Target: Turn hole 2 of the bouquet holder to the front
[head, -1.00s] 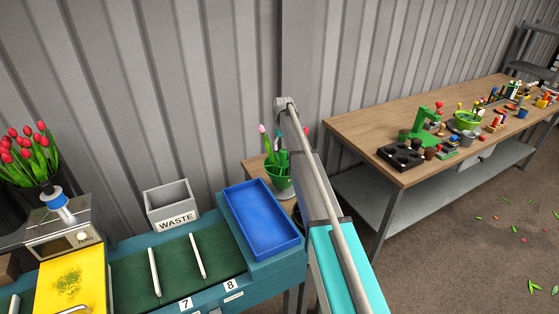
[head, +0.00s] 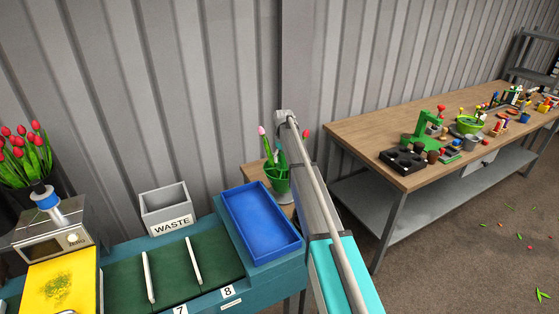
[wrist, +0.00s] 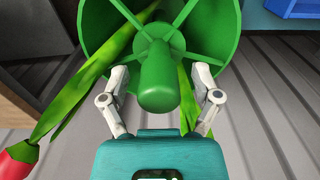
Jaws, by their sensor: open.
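The green bouquet holder (head: 278,183) stands on a small wooden table behind the conveyor in the head view, with tulip stems in it. In the wrist view the holder (wrist: 97,28) fills the top, its spokes running out from a thick green central knob (wrist: 158,85). My gripper (wrist: 161,78) is open, with one finger on each side of the knob. I cannot tell whether the fingers touch it. A tulip (wrist: 18,165) with a red bud sticks out at the lower left. No hole number is readable.
A long workbench (head: 370,142) with many small items stands to the right. Grey corrugated wall rises close behind.

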